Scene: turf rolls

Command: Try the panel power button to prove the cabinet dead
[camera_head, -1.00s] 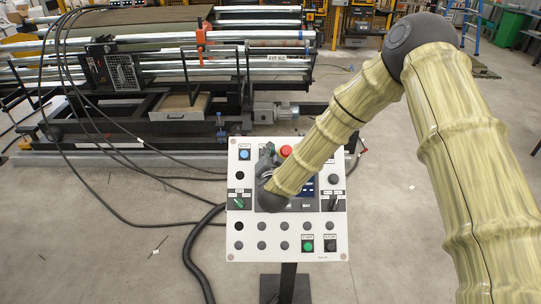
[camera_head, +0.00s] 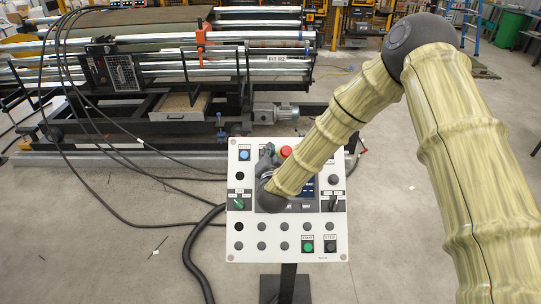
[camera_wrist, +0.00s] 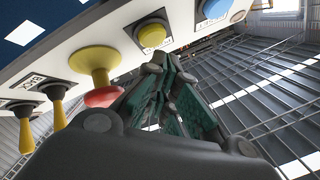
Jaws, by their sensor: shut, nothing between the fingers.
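The control panel (camera_head: 262,232) is a white plate with buttons and switches on a dark post. A blue button (camera_head: 244,155) is at its upper left, a red mushroom button (camera_head: 286,151) at its top. A green button (camera_head: 308,247) and black button (camera_head: 330,247) are at the lower right. I cannot read which is the power button. My gripper (camera_head: 268,149) is shut and empty at the panel's top, between blue and red. In the wrist view the green-padded fingertips (camera_wrist: 166,66) are close below a yellow button (camera_wrist: 152,36); contact is unclear. My arm hides the panel's middle.
Yellow-handled switches (camera_wrist: 57,106) and the red mushroom button (camera_wrist: 103,96) stand out from the panel near my gripper in the wrist view. A black cable (camera_head: 190,255) runs on the floor left of the post. The roller machine (camera_head: 170,90) stands behind.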

